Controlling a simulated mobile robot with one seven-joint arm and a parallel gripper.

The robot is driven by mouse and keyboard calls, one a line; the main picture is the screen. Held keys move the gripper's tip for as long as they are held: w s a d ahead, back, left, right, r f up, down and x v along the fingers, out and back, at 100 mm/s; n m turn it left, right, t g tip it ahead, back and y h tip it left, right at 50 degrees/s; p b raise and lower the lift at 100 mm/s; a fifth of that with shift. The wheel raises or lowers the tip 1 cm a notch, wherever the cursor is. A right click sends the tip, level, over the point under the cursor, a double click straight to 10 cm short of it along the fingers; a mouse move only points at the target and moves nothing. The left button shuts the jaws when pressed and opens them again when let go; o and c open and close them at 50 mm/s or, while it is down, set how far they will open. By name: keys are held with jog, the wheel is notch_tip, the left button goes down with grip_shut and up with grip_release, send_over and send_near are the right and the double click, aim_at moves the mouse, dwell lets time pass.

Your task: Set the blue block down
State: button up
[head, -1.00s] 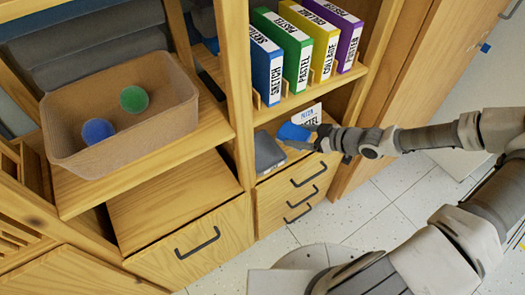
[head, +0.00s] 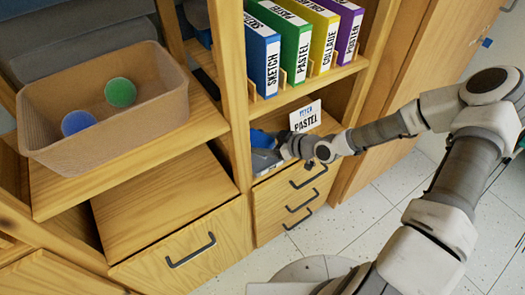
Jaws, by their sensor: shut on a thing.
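The blue block (head: 262,138) shows as a small blue patch at the tip of my gripper (head: 273,150), which is shut on it. They are inside the lower shelf bay under the row of binders, at the bay's left side. My gripper hides much of the block. I cannot tell whether the block touches the surface below.
A sign reading "PASTEL" (head: 305,117) stands behind my gripper. Above are blue, green, yellow and purple binders (head: 296,52). A brown bin (head: 105,140) with a blue and a green ball is at left. A wooden upright (head: 232,90) stands close left of my gripper.

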jog(key=shift+f+b, duration=0.45)
jog(key=shift+f, duration=1.2)
jog(key=shift+f, duration=0.1)
jog(key=shift+f, duration=0.15)
jog(key=o, duration=1.2)
